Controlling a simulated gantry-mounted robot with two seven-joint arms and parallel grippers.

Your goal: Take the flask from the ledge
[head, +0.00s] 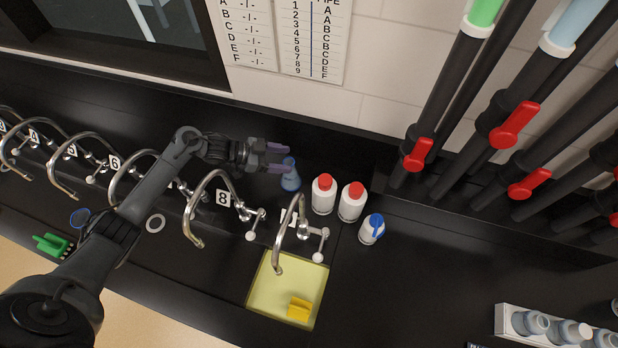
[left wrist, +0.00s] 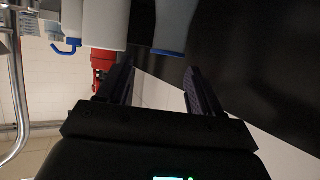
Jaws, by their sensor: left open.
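The flask (head: 290,181), small with a blue lower part, stands on the black ledge (head: 333,150) behind the taps, left of two red-capped bottles. My left gripper (head: 284,157) is open, its purple-lined fingers pointing right, close to the flask's narrow upper part. In the left wrist view, a pale bluish body with a blue end, which looks like the flask (left wrist: 170,30), lies just beyond the open fingertips (left wrist: 160,66), slightly right of centre. Nothing shows between the fingers. My right gripper is not in view.
Red-capped white bottles (head: 323,194) (head: 352,202) and a blue-topped bottle (head: 371,229) stand to the flask's right. Curved metal taps (head: 212,205) stand in front, below my left arm. A yellow-green basin (head: 265,299) holds a yellow item (head: 299,308). Black pipes with red handles (head: 418,152) rise at right.

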